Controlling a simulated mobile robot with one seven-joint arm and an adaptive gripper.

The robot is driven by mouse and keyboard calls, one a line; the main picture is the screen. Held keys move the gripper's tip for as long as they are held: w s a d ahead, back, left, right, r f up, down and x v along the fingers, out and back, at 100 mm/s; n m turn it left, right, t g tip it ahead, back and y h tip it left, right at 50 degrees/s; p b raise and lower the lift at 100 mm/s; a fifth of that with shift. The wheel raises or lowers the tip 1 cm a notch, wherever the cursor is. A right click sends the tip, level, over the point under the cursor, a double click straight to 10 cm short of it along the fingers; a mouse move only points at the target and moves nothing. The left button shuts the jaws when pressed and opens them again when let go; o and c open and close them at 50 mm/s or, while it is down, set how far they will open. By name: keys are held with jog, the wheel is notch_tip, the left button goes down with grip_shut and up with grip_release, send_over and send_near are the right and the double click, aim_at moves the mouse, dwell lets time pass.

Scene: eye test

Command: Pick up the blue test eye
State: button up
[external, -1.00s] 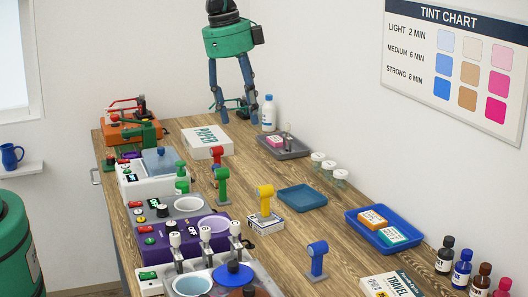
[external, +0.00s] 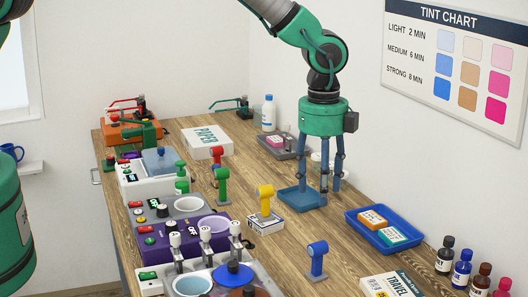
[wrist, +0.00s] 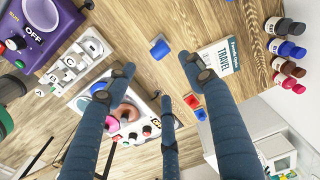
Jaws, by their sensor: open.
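The blue test eye (external: 317,262) stands upright on the wooden table near the front, a small blue head on a post and foot. In the wrist view a blue block-like top (wrist: 160,50), probably the same eye seen from above, lies between and beyond the fingertips. My gripper (external: 320,195) has three blue-grey fingers spread apart and pointing down, with nothing between them. The fingers also show in the wrist view (wrist: 160,80).
A yellow eye (external: 265,200) on a white box, a green eye (external: 222,187) and a red eye (external: 217,156) stand to the left. A blue tray (external: 352,222) with two boxes, a TRAVEL box (external: 385,285) and several bottles are at right. Bare wood surrounds the blue eye.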

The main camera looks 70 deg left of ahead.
aim_at(319, 243)
jog(key=shift+w+d+f, duration=0.15)
jog(key=shift+d+f, duration=0.25)
jog(key=shift+f, duration=0.3)
notch_tip(319, 243, down, 8)
jog(key=shift+f+p, duration=0.2)
jog(key=shift+p, duration=0.55)
jog(key=shift+f, duration=0.15)
jog(key=shift+a+f+p, duration=0.2)
jog(key=shift+f+p, duration=0.15)
jog(key=shift+f, duration=0.55)
jog(key=shift+f+p, duration=0.4)
jog(key=shift+f, duration=1.25)
